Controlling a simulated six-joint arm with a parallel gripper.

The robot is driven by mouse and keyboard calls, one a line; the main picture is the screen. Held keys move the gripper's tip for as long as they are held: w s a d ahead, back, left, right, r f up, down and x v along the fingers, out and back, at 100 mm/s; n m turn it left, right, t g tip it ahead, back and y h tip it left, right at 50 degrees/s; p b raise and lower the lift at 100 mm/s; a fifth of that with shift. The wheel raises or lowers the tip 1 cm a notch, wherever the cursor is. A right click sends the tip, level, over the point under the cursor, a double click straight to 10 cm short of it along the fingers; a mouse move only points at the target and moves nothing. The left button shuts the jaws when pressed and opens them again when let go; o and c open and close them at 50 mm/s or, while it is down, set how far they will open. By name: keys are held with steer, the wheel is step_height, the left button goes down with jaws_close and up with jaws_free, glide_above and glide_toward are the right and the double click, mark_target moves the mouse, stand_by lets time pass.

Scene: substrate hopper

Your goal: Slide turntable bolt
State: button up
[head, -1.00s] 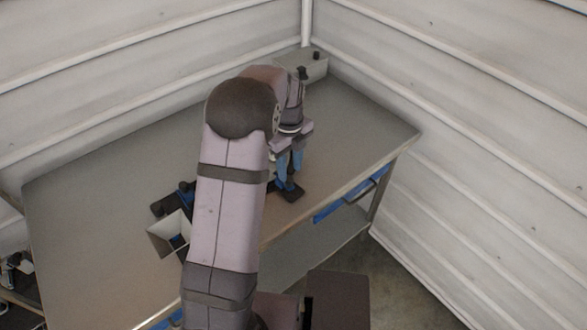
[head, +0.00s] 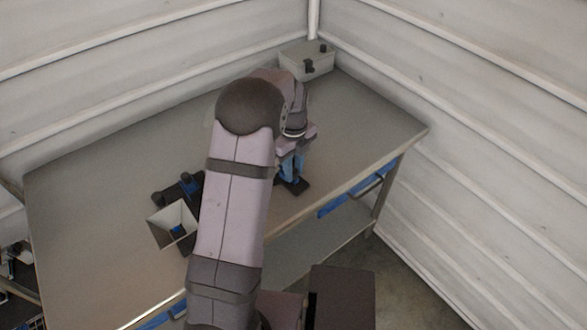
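My gripper (head: 291,168), with blue fingers, points down at the near right part of the table. Its tips are at or just above a small dark plate (head: 301,188), where a small dark part shows between them and the plate. I cannot tell if they touch it, or if the fingers are shut. No turntable bolt can be made out. My arm hides part of this area.
The grey table (head: 90,215) is mostly bare at the left and far right. A grey box (head: 316,66) with dark fittings stands in the back corner by the walls. Blue drawers or bins (head: 345,200) show under the near edge.

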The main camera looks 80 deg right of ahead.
steer(key=shift+c, duration=1)
steer(key=shift+s+a, duration=0.1)
steer(key=shift+s, duration=0.05)
steer(key=shift+s+a, duration=0.65)
steer(key=shift+s, duration=0.15)
steer(key=o, duration=0.7)
steer(key=shift+r, duration=0.1)
